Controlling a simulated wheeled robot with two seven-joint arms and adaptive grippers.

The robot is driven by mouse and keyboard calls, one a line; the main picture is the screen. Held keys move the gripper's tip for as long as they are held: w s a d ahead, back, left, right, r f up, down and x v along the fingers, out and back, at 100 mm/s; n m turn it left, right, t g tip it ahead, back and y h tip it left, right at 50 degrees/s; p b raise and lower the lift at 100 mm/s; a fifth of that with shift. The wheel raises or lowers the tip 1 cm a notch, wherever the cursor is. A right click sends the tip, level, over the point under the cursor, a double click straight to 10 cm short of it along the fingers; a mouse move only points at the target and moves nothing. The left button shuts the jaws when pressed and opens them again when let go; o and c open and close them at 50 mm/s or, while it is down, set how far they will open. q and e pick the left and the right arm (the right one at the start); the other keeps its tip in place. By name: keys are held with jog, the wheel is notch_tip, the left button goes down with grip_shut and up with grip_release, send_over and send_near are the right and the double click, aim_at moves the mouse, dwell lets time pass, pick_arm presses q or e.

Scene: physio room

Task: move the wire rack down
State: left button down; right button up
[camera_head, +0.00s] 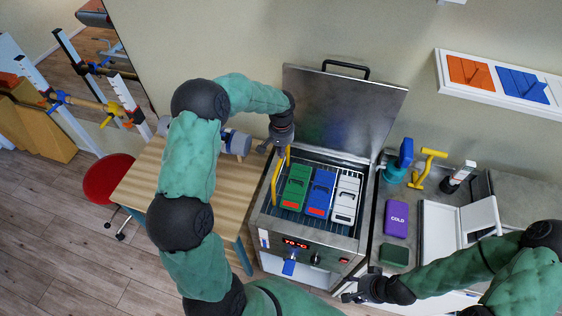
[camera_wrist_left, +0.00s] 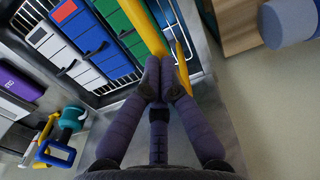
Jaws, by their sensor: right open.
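The wire rack (camera_head: 333,176) sits in the mouth of the steel heating unit (camera_head: 262,222), with green, blue and white packs in it. A yellow handle (camera_head: 275,183) stands up at its left side. My left gripper (camera_head: 284,150) is at the far top end of this handle. In the left wrist view, the fingertips (camera_wrist_left: 161,80) of my left gripper are close together on the yellow handle (camera_wrist_left: 143,20). How deep the rack sits is hard to tell. My right gripper (camera_head: 361,291) is open and empty, in front of the unit's right corner.
The unit's lid (camera_head: 345,108) stands open behind the rack. A purple cold pack (camera_head: 396,219) and a dark green block (camera_head: 394,256) lie on the right counter. A wooden table (camera_head: 140,187) and a red stool (camera_head: 107,178) are at left.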

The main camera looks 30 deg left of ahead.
pick_arm(q)
jog(key=shift+f+b, duration=0.6)
jog(key=shift+f, duration=0.3)
jog(key=shift+f+b, duration=0.35)
jog(key=shift+f, duration=0.15)
jog(key=shift+r, duration=0.1)
notch_tip(320, 180, up, 9)
jog(key=p, duration=0.5)
dwell(1.7)
